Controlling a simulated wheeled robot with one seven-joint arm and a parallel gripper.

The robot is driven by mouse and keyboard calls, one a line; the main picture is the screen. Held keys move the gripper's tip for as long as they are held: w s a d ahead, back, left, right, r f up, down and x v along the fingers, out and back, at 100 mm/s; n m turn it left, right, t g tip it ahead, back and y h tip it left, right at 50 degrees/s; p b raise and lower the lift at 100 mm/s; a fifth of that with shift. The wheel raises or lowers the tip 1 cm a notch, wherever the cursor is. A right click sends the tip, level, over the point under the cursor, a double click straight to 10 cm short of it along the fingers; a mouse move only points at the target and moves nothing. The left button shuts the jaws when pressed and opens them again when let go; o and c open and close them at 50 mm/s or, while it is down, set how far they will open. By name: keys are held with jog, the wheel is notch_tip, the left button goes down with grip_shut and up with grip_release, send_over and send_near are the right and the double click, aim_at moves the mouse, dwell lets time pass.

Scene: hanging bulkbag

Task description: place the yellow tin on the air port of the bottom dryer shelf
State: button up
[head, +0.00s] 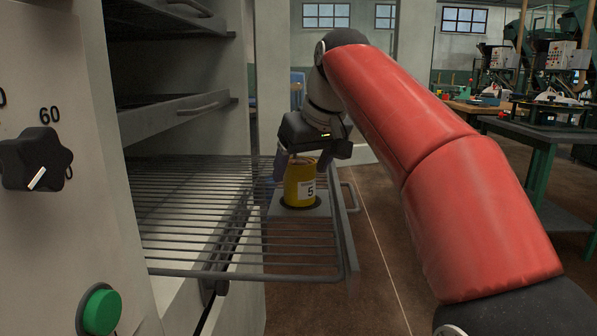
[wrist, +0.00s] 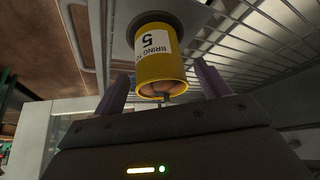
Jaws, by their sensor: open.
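The yellow tin (head: 300,184) has a white label with a 5 and stands upright on the dark round air port (head: 286,205) of a grey plate on the bottom dryer shelf (head: 200,263). The tin also shows in the wrist view (wrist: 160,68), its base at the dark round port (wrist: 178,22). My gripper (head: 296,168) is over the tin. In the wrist view its two purple-grey fingers (wrist: 162,85) are apart on either side of the tin, with gaps visible between them and its sides. The jaws are open.
The wire shelf is pulled out of the dryer. Higher shelves (head: 180,105) stay inside at the left. A dial (head: 35,160) and green button (head: 101,310) are on the dryer front. A table (head: 520,130) stands at the far right; the floor between is clear.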

jog(key=p+v, duration=0.2)
jog(key=v, duration=0.6)
jog(key=shift+r, duration=0.2)
jog(key=shift+s+d, duration=0.1)
jog(key=shift+s, duration=0.1)
